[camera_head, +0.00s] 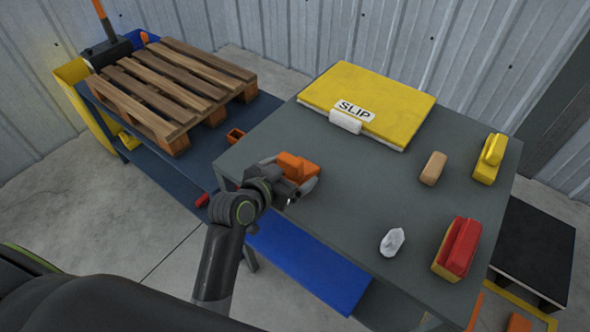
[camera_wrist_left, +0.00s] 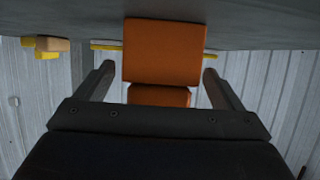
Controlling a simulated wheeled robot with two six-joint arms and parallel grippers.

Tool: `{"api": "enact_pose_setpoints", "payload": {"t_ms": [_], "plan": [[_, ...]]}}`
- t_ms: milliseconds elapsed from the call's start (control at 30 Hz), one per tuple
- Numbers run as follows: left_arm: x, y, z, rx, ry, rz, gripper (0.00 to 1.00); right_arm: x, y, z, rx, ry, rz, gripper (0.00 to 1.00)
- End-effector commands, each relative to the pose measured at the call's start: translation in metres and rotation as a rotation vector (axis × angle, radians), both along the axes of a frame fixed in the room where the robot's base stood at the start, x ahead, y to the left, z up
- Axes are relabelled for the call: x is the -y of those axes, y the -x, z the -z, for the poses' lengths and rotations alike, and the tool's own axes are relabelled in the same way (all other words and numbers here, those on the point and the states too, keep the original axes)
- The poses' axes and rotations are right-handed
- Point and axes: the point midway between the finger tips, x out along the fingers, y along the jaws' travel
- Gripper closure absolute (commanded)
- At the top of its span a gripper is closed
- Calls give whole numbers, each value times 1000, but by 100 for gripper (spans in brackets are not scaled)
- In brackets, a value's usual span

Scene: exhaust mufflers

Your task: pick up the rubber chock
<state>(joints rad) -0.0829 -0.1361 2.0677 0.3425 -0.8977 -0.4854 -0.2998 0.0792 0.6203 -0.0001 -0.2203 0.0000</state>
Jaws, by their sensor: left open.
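An orange stepped block (camera_head: 297,165), which looks like the rubber chock, sits on the grey table near its left edge. My left gripper (camera_head: 291,175) is at the block, with a finger on either side of it. In the left wrist view the orange block (camera_wrist_left: 164,50) stands between the two open fingers (camera_wrist_left: 158,70). A gap shows between the block and each finger, so the jaws are not closed on it. The gripper hides part of the block in the head view. My right gripper is not in view.
The grey table (camera_head: 350,215) also holds a yellow slip binder (camera_head: 385,95), a tan block (camera_head: 433,168), a yellow block (camera_head: 489,158), a white crumpled piece (camera_head: 392,241) and a red-and-yellow block (camera_head: 457,248). A wooden pallet (camera_head: 170,85) lies at left. The table's middle is clear.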

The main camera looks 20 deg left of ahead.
Motion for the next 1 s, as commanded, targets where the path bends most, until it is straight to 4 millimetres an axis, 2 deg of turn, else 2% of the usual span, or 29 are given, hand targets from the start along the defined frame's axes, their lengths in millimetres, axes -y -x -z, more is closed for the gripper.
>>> {"api": "enact_pose_setpoints", "payload": {"t_ms": [200, 467, 900, 1000], "plan": [[6, -19, 8, 0, 1, 0, 11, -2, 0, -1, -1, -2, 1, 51], [7, -20, 9, 0, 1, -1, 11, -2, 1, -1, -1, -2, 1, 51], [6, -20, 9, 0, 0, -1, 67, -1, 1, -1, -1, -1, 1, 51], [6, -20, 8, 2, 0, -1, 68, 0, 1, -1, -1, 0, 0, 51]]}}
